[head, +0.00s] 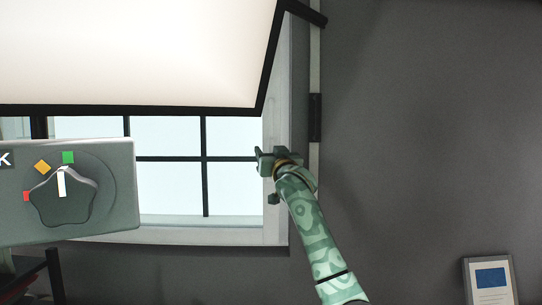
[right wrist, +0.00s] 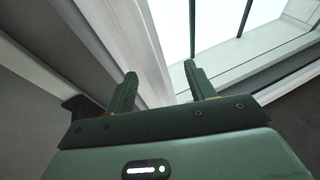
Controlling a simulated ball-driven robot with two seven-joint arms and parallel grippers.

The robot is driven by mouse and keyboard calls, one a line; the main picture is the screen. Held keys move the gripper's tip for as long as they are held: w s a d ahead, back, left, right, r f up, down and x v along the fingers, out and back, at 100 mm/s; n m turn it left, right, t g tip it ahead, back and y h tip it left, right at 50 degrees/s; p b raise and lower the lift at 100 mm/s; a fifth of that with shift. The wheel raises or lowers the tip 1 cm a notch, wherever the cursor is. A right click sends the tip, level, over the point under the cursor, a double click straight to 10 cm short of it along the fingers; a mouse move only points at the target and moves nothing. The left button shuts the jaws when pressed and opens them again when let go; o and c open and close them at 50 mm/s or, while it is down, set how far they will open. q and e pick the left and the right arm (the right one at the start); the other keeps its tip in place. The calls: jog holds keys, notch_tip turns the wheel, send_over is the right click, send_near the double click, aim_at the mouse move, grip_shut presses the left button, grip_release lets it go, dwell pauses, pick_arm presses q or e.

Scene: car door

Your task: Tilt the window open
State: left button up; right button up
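The window (head: 168,185) has a pale frame and dark bars across bright panes. Its right side and lower edge show in the head view. My right gripper (head: 265,161) is in front of the right side of the window frame. In the right wrist view my right gripper (right wrist: 160,84) has its two fingers apart with nothing held between them. The pale window frame (right wrist: 142,45) runs behind the fingers, and the bright glass (right wrist: 215,25) is beyond it. I cannot tell whether the fingers touch the frame. No window handle can be made out. My left gripper is not in view.
A large cream panel (head: 140,50) with a black rim covers the window's upper part. A grey box with a dial (head: 62,200) hides its lower left. The grey wall (head: 430,120) to the right is mostly bare, with a framed notice (head: 490,280) low down.

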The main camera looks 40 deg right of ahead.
jog(key=shift+w+d+f, duration=0.3)
jog(key=shift+d, duration=0.1)
jog(key=s+a, duration=0.5)
jog(key=s, duration=0.1)
jog(key=shift+s+a, duration=0.15)
jog(key=shift+a, duration=0.05)
dwell(0.6)
